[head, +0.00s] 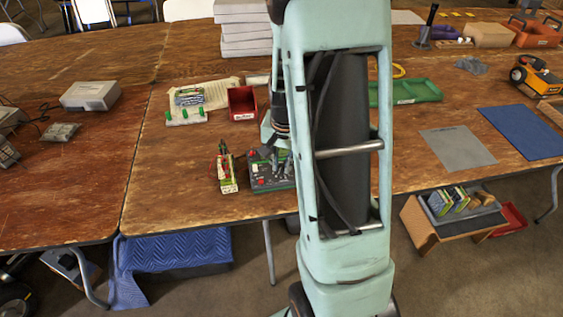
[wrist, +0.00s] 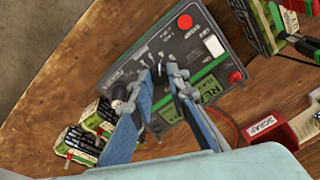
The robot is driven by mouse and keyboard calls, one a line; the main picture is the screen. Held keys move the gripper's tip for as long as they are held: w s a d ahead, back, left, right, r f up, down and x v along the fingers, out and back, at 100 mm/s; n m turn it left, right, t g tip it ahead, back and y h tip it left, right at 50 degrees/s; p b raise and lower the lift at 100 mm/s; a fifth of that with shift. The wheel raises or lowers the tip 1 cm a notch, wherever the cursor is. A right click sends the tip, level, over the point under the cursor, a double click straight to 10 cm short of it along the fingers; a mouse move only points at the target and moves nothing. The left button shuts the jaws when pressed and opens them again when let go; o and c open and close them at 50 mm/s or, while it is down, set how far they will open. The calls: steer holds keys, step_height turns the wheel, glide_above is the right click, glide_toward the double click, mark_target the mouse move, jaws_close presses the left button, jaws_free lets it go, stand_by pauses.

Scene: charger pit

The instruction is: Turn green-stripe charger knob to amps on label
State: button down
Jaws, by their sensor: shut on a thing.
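The charger (head: 262,184) is a dark box with a green edge stripe, near the table's front edge; its upper left part shows behind my arm in the head view. In the wrist view the charger (wrist: 205,25) shows a red round button, another red round part at a corner, a pale label (wrist: 213,45) and a green panel with large letters. The label's print is too small to read. My gripper (wrist: 158,76) is over the charger face, its two blue fingers shut on what seems to be the charger knob, mostly hidden between the tips. The knob's pointer direction cannot be told.
A green-and-white battery pack (head: 228,175) with leads stands just left of the charger. A red bin (head: 242,104) and a paper sheet (head: 215,92) lie behind. A green tray (head: 405,92) is to the right.

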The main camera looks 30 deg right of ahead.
mark_target(283, 178)
steer(key=shift+m, duration=0.6)
steer(key=c, duration=1.8)
jaws_free()
steer(key=shift+c, duration=0.2)
steer(key=shift+r, duration=0.1)
step_height(283, 178, up, 12)
steer(key=s, duration=0.2)
steer(key=shift+a, duration=0.25)
steer(key=shift+f, duration=0.2)
